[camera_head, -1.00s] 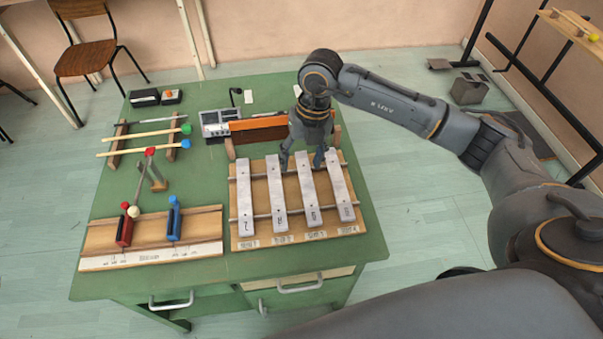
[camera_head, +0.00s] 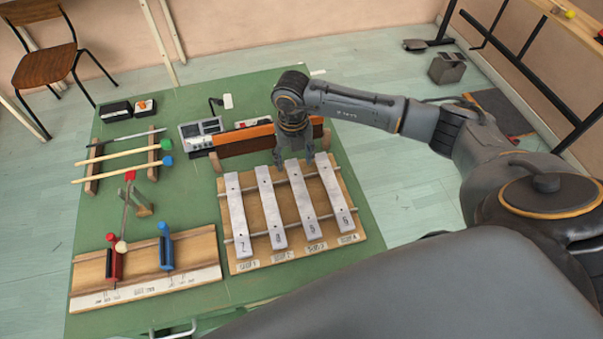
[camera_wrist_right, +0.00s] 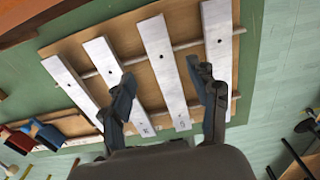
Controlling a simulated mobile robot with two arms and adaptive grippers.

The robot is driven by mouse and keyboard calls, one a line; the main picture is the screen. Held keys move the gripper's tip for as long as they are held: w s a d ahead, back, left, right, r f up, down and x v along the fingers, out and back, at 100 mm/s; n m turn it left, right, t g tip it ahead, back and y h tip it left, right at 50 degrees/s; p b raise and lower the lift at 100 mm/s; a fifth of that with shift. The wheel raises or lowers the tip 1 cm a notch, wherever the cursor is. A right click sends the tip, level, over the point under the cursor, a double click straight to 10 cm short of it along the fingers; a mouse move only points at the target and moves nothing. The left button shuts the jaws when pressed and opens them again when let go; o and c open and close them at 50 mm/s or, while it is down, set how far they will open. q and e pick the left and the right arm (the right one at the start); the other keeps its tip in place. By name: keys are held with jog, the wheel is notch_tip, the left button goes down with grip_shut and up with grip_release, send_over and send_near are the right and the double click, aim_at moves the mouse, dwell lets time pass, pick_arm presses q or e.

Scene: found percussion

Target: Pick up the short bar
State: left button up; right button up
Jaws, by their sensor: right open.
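Several pale metal bars lie side by side across two rails on a wooden board (camera_head: 242,262), with slot labels along its near edge. They are the leftmost bar (camera_head: 237,215), the second bar (camera_head: 270,208), the third bar (camera_head: 304,200) and the rightmost bar (camera_head: 335,193). My right gripper (camera_head: 294,164) is open and empty above the far end of the third bar. In the wrist view, the third bar (camera_wrist_right: 163,60) runs between its open fingers (camera_wrist_right: 165,88). My left gripper is not in view.
An orange-brown block (camera_head: 243,139) stands just behind the bars, near my right gripper. Left on the green table (camera_head: 190,300) are two mallets (camera_head: 121,170) on wooden rests and a board with red and blue parts (camera_head: 200,245). A grey device (camera_head: 200,130) stands at the back.

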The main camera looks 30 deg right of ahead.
aim_at(296, 176)
jog(key=shift+s+f+p, duration=0.3)
jog(key=shift+f+p, duration=0.3)
jog(key=shift+f, duration=0.25)
notch_tip(296, 176, down, 3)
jog(key=shift+r+p, duration=0.2)
jog(key=shift+p, duration=0.1)
jog(key=shift+f, duration=0.5)
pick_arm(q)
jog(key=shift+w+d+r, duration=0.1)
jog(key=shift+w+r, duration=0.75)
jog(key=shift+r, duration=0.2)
pick_arm(e)
grip_shut()
